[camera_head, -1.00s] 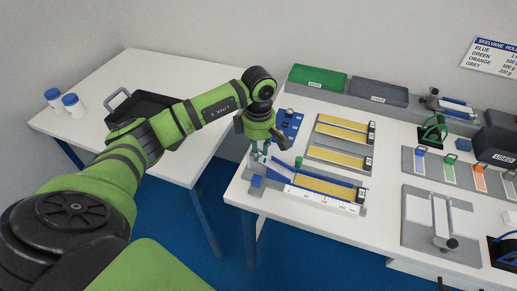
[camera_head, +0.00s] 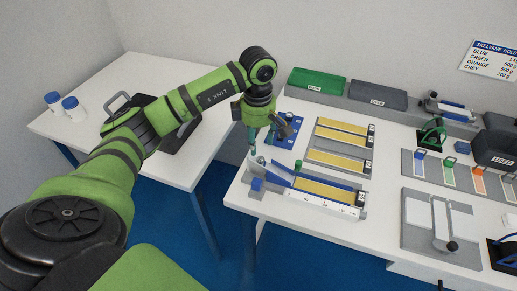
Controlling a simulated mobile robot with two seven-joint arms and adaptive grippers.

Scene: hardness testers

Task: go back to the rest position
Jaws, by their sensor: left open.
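My left arm comes in from the left and bends down over the near left corner of the right-hand table (camera_head: 385,240). My left gripper (camera_head: 260,150) points down there, open and with nothing seen between its fingers. Its fingertips are just above or beside the left end of a ruler-like fixture (camera_head: 310,194) with a yellow strip and a blue bar. I cannot tell whether they touch it. A blue block (camera_head: 257,184) sits at the fixture's left end. My right gripper is not in view.
Grey holders with yellow strips (camera_head: 338,143) lie behind the fixture, beside a blue rack (camera_head: 292,128). Green (camera_head: 317,80) and grey (camera_head: 379,94) bins stand at the back. A left table holds a black tray (camera_head: 185,128) and two white jars (camera_head: 73,108). A floor gap separates the tables.

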